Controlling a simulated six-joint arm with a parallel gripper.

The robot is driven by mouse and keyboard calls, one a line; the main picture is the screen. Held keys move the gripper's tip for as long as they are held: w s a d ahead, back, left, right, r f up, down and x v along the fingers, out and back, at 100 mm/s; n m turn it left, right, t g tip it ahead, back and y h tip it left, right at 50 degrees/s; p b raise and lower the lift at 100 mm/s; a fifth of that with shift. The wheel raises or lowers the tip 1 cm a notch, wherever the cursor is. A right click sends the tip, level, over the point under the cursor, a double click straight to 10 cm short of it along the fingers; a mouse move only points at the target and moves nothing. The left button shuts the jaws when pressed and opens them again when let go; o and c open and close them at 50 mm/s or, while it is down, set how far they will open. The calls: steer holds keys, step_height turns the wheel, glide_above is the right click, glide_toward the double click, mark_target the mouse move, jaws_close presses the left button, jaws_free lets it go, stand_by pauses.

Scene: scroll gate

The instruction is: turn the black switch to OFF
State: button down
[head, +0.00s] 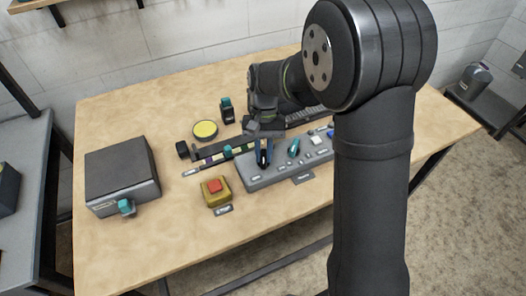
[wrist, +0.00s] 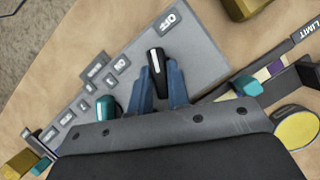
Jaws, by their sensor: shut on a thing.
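The black switch (wrist: 157,61), with a white stripe, stands on the grey switch panel (wrist: 203,58) in the wrist view. Its tip points up the picture, slightly left of the OFF label (wrist: 167,20). In the head view, my gripper (head: 264,152) is at the left end of the panel (head: 262,183). The black switch is hard to make out there.
A teal switch (head: 294,147) stands right of my gripper on the panel. A yellow box with a red button (head: 215,186) is in front left. A dark grey box (head: 122,173) stands at the left. A yellow disc (head: 205,130) lies behind.

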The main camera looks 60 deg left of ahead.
steer(key=shift+w+m+g+y, duration=0.1)
steer(key=shift+m+g+y, duration=0.4)
steer(key=shift+m, duration=1.4)
steer(key=c, duration=1.4)
jaws_free()
steer(key=shift+o, duration=0.2)
steer(key=shift+r, duration=0.1)
steer(key=v, duration=1.7)
steer(key=shift+w, duration=0.25)
steer(key=x, duration=1.7)
steer(key=shift+s, duration=0.3)
